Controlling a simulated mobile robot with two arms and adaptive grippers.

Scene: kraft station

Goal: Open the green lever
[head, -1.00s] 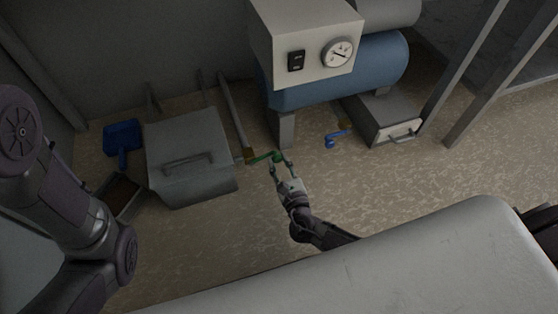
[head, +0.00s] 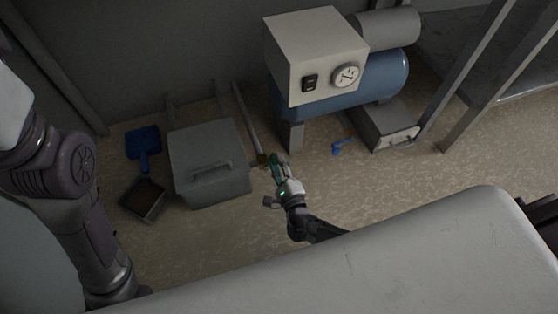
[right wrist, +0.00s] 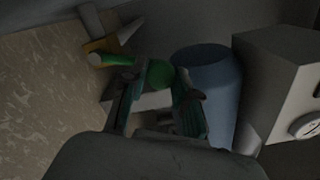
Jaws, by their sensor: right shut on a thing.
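The green lever (right wrist: 120,59) sits on a brass valve at the end of a grey pipe. In the right wrist view its rounded end lies between the two fingers of my right gripper (right wrist: 158,100). In the head view my right gripper (head: 277,165) is at the lever beside the brass valve (head: 262,159), shut on it. The fingers hide most of the lever there. My left arm shows at the left of the head view, but its gripper is out of view.
A grey box with a handle (head: 209,176) stands just left of the valve. A blue compressor (head: 385,78) stands behind, with a small blue lever (head: 341,146) to the right. A blue dustpan (head: 143,142) and a dark tray (head: 143,198) lie left.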

